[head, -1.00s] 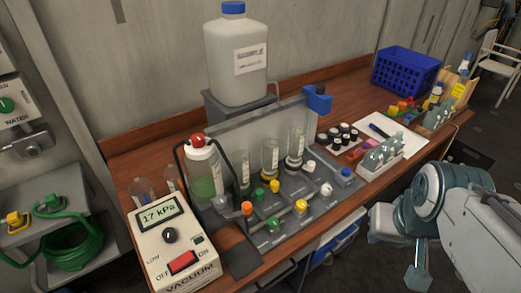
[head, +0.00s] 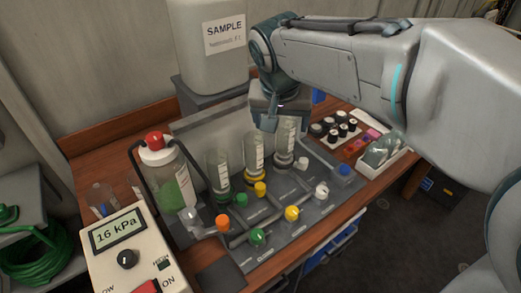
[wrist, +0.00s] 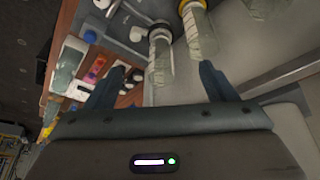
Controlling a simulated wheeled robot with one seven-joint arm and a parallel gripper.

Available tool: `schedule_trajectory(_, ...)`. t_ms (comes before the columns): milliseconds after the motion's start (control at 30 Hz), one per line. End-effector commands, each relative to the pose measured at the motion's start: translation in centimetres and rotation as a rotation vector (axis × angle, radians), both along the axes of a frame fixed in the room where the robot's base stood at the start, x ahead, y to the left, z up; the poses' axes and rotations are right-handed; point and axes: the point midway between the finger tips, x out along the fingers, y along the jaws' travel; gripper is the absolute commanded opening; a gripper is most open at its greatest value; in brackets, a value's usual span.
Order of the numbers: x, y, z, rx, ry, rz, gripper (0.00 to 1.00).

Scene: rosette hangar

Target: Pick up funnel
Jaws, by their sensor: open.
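Three clear, upright funnel cylinders stand on the grey manifold (head: 310,217): a left one with a green base (head: 220,172), a middle one with a yellow base (head: 249,157) and a right one (head: 285,150). My gripper (head: 268,119) is over the right one, its fingers near that funnel's top and partly covering it. In the wrist view my gripper (wrist: 162,67) has its fingers spread wide. One clear funnel (wrist: 160,55) shows between them and another with a yellow ring (wrist: 197,30) lies nearer the right finger. I cannot tell whether a finger touches glass.
A white sample tank (head: 205,55) stands behind on a grey block. The green-liquid bottle (head: 167,180) and vacuum gauge box (head: 130,252) are at left. Black-capped vials (head: 335,130) and a white tray (head: 392,160) are at right. Colored valve knobs fill the manifold's front.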

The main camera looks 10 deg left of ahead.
Motion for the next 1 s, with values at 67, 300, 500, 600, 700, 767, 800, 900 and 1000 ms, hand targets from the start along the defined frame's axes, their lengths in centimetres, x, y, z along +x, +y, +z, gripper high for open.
schedule_trajectory(67,0.4,3.1,-0.8,0.008,-0.006,0.009,0.78)
schedule_trajectory(300,0.7,7.3,-1.2,0.026,-0.021,0.007,0.78)
schedule_trajectory(500,1.9,7.5,-4.1,0.023,-0.019,0.005,0.78)
schedule_trajectory(600,2.7,7.5,-6.0,0.025,-0.019,0.004,0.78)
schedule_trajectory(700,3.4,7.6,-7.5,0.025,-0.02,0.005,0.78)
schedule_trajectory(767,3.6,7.6,-8.1,0.025,-0.021,0.005,0.78)
schedule_trajectory(800,3.8,7.6,-8.4,0.026,-0.022,0.006,0.78)
schedule_trajectory(900,4.0,7.6,-8.9,0.026,-0.022,0.006,0.78)
schedule_trajectory(1000,4.3,7.5,-9.8,0.025,-0.02,0.005,0.78)
